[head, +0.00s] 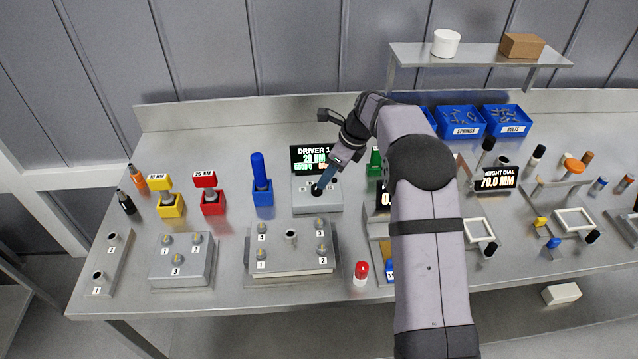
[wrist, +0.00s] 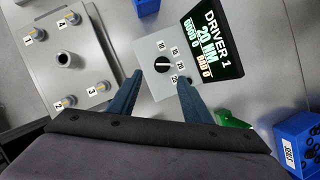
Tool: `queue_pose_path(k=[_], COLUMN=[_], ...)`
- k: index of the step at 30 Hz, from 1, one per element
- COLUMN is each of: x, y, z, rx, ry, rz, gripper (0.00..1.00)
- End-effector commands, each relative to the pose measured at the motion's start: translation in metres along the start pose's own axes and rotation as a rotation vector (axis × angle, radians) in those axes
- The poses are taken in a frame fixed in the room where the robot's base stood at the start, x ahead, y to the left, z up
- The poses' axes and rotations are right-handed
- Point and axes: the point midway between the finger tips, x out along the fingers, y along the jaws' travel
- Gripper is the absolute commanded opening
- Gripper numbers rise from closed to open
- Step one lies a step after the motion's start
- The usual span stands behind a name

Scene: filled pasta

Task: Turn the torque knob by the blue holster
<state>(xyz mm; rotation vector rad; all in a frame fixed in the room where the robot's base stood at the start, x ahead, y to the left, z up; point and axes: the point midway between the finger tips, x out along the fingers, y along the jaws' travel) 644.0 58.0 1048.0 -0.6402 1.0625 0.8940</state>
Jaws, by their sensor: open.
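The torque knob (wrist: 163,63) is a round black dial with a white mark, on a light grey box (head: 304,201) beside the blue holster (head: 263,197). Labels 10, 15, 20 and 25 surround it in the wrist view. The display (wrist: 212,40) behind it reads DRIVER 1, 20 NM. My gripper (head: 319,190) points down at the box, and its fingers hide most of the knob in the head view. In the wrist view my open gripper (wrist: 159,79) has one blue finger on each side of the knob's line. Contact with the knob cannot be told.
Yellow (head: 170,206) and red (head: 212,204) holsters stand left of the blue one. A plate with numbered bolts (head: 290,262) lies in front of the knob box. A green holder (wrist: 232,119) and blue bins (head: 460,122) are to the right. A red-capped bottle (head: 361,272) stands in front.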

Motion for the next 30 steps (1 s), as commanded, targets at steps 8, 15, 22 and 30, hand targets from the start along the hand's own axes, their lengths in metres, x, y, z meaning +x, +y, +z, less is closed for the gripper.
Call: queue_pose_path(k=[8,15,22,30], x=[0.002,0.017,0.047,0.07], y=[-0.005,-0.004,-0.003,-0.004], z=[0.005,0.006,0.007,0.007], rx=[0.07,0.068,0.067,0.066], ry=[-0.013,-0.011,-0.012,-0.013], rz=[0.006,0.009,0.008,0.005], gripper=[0.45,0.45,0.45,0.45])
